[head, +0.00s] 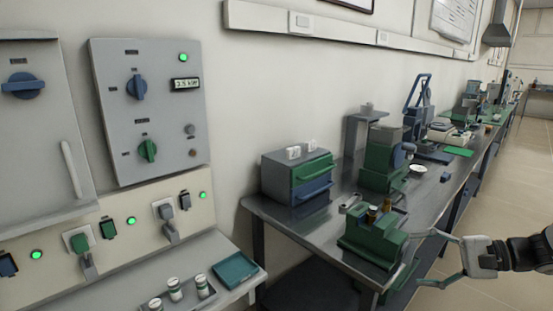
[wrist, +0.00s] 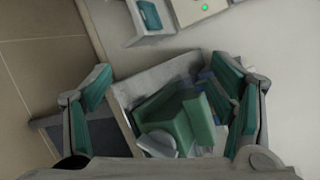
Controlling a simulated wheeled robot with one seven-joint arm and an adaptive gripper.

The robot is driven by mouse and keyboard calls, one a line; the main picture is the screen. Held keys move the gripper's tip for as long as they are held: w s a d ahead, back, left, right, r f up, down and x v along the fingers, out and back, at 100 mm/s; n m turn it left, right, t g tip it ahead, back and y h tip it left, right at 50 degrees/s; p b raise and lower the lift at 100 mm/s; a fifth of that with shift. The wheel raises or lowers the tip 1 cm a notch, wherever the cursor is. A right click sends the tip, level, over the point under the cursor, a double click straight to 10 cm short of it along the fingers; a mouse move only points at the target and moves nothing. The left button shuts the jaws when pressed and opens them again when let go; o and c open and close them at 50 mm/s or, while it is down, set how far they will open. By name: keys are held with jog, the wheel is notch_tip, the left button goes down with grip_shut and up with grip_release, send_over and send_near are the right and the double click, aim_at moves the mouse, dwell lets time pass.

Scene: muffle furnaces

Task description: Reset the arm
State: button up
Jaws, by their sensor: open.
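My gripper (head: 424,258) is at the right of the head view, near the front corner of the metal bench (head: 300,222). Its two fingers are spread apart with nothing between them. A green machine (head: 366,236) with small brass-coloured parts on top stands on the bench end, just left of the fingertips. I cannot tell whether the fingers touch it. In the wrist view the fingers (wrist: 170,88) are wide apart, and a green block (wrist: 180,122) shows below and between them.
A grey control panel (head: 150,110) with knobs and green lamps is on the left wall. Below it a shelf holds small jars (head: 175,288) and a teal tray (head: 234,270). A drawer box (head: 297,177) and other instruments line the bench. Floor at the right (head: 500,190) is clear.

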jog(key=s+a+r+n+g+h+p, duration=0.2)
jog(key=s+a+r+n+g+h, duration=0.1)
jog(key=s+a+r, duration=0.3)
jog(key=s+a+r+n+g+h+p, duration=0.1)
jog(key=s+a+r+n+g+h, duration=0.15)
jog(key=s+a+r, duration=0.45)
jog(key=s+a+r+n+t+h+p, duration=0.1)
jog(key=s+a+r+n+h+p, duration=0.1)
jog(key=s, duration=0.5)
jog(key=s+a+r+n+t+h+p, duration=0.2)
jog(key=s+a+r+n+h+p, duration=0.1)
jog(key=s+r, duration=0.3)
jog(key=shift+s+r+n+h, duration=0.25)
jog(key=shift+s+n+h, duration=0.5)
jog(key=shift+s+h, duration=0.1)
jog(key=shift+a, duration=0.15)
